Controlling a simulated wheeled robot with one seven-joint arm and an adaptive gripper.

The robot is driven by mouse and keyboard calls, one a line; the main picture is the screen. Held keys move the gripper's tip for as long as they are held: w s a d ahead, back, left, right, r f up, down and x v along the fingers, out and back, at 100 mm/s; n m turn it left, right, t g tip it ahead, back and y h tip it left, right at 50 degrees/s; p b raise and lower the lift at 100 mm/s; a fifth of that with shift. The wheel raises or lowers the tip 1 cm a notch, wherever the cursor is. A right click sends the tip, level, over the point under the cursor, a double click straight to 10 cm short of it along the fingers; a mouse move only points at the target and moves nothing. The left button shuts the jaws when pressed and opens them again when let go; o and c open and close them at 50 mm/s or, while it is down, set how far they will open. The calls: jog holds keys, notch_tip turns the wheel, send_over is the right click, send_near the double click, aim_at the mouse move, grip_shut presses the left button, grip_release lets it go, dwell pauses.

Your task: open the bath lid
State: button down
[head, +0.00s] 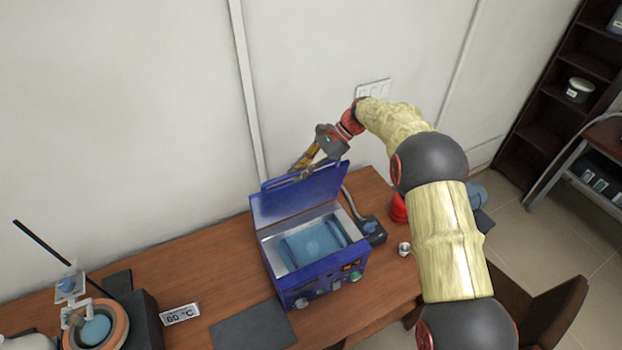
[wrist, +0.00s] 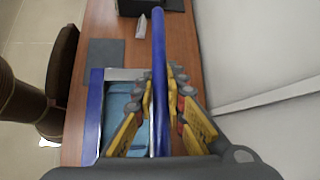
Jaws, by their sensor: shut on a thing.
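The blue bath (head: 318,284) stands on the wooden table. Its blue lid (head: 300,196) is raised and stands steeply at the back, so the basin with bluish water (head: 318,242) lies open. My gripper (head: 307,168) is at the lid's upper edge. In the wrist view the lid (wrist: 158,40) shows edge-on as a blue strip between the yellow fingers of my gripper (wrist: 160,92). The fingers are shut on the lid, one on each side. The bath's rim (wrist: 95,110) and part of the basin show to the left of it.
The wall (head: 170,100) is close behind the bath. A black box with a cable (head: 372,230), a small metal cup (head: 405,249) and a red object (head: 398,208) are right of the bath. A dark mat (head: 252,327) and a "60 °C" sign (head: 180,314) are left.

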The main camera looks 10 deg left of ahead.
jog(key=w+a+p, duration=0.3)
jog(key=w+a, duration=0.3)
jog(key=w, duration=0.3)
jog(key=shift+w+a+r, duration=0.15)
jog(key=shift+w+a, duration=0.1)
jog(key=shift+w, duration=0.05)
dwell(0.4)
jog(key=c, duration=1.9)
grip_release()
jog(key=shift+o, duration=0.5)
jog(key=v, duration=1.2)
